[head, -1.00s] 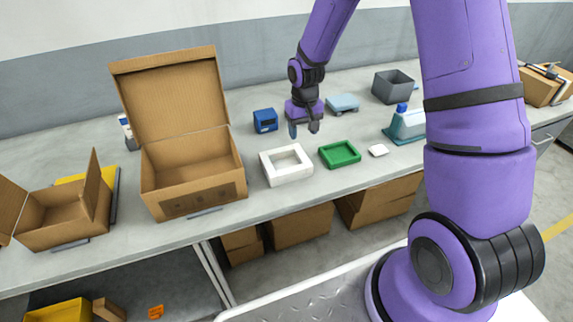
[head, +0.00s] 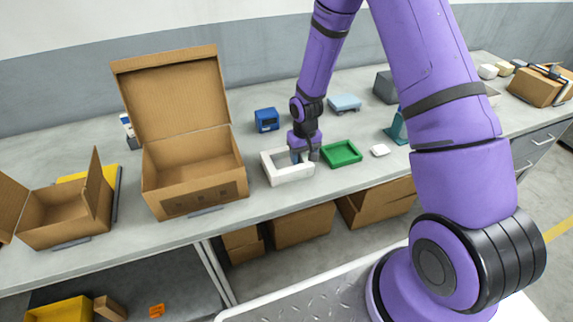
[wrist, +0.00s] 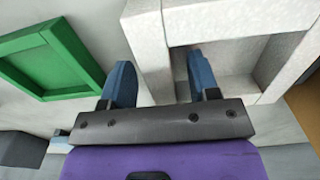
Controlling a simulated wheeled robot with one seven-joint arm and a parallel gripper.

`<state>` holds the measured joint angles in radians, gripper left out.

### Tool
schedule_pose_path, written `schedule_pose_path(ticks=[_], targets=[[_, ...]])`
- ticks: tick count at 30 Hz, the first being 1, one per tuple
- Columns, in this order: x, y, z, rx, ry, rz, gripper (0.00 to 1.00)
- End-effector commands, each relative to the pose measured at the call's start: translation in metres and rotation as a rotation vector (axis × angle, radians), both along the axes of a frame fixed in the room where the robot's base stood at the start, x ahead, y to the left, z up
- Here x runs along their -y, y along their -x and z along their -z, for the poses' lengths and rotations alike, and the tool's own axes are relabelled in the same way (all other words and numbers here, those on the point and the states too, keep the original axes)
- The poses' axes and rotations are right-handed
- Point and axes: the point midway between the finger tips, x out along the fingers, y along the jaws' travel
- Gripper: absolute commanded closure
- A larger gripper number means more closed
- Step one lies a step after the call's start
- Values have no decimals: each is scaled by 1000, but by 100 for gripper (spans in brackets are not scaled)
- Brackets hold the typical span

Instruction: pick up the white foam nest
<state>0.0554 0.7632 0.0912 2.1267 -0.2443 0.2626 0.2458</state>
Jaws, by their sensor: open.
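The white foam nest (head: 289,178) is a square, open-centred frame lying flat on the grey workbench, right of the large open cardboard box. It also fills the upper right of the wrist view (wrist: 150,38). My gripper (head: 304,158) points down at the nest's right side. In the wrist view my gripper (wrist: 160,80) has its two blue fingers apart, with one wall of the nest between them. One finger is over the nest's hollow, the other outside, on the side of the green tray. I cannot tell if either finger touches the foam.
A green tray (head: 341,153) lies just right of the nest, also seen in the wrist view (wrist: 45,62). The large cardboard box (head: 190,180) stands left. A blue box (head: 267,119) and a light blue object (head: 344,103) are behind.

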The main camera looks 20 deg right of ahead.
Motion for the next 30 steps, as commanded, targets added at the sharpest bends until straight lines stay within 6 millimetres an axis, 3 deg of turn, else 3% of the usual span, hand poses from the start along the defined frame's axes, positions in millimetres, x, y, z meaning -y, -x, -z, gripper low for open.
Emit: schedule_pose_path(ticks=[8, 15, 30], targets=[[0, 0, 3, 2, 0, 1, 45], [0, 0, 3, 2, 0, 1, 98], [1, -1, -7, 3, 0, 2, 98]])
